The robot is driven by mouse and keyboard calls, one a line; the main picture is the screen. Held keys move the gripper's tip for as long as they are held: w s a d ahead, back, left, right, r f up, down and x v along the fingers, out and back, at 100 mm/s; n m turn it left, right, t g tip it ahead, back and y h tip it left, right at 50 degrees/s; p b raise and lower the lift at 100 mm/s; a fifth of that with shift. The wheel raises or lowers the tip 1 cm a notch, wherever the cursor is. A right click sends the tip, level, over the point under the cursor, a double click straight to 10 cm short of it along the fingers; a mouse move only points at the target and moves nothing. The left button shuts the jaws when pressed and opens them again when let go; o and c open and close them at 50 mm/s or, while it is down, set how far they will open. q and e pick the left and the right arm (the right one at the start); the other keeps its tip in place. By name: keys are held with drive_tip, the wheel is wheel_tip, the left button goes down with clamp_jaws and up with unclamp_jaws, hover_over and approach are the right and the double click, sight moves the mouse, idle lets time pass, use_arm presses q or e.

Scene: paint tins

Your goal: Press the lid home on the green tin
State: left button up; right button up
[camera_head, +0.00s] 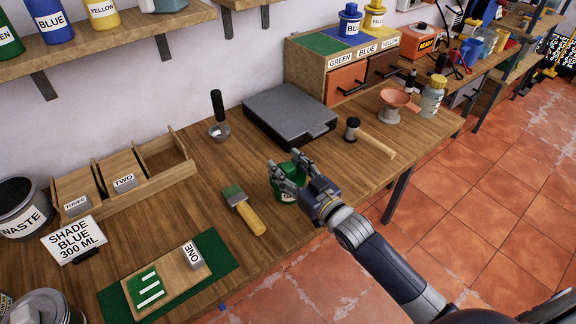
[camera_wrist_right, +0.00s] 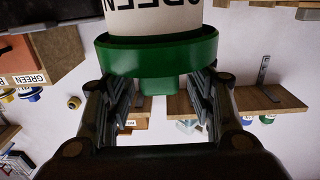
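The green tin (camera_head: 284,195), with a pale GREEN label, stands on the bench near its front edge, partly hidden by my right gripper (camera_head: 290,172). In the right wrist view, which is upside down, the tin (camera_wrist_right: 155,20) wears a green lid (camera_wrist_right: 155,55) with a block-shaped knob (camera_wrist_right: 160,86). My right gripper (camera_wrist_right: 160,92) has one finger on each side of the knob, with narrow gaps showing. Its fingertips are close to the lid; I cannot tell whether they touch, or whether the lid is fully seated. My left gripper is out of view.
A brush (camera_head: 243,209) lies left of the tin. A mallet (camera_head: 370,138) and a dark case (camera_head: 289,114) lie behind it. A funnel (camera_head: 394,103) stands farther right. A green mat (camera_head: 218,250) with a board is at front left. Bare bench surrounds the tin.

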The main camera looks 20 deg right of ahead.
drive_tip(key=shift+s, duration=0.1)
drive_tip(key=v, duration=1.2)
idle(0.4)
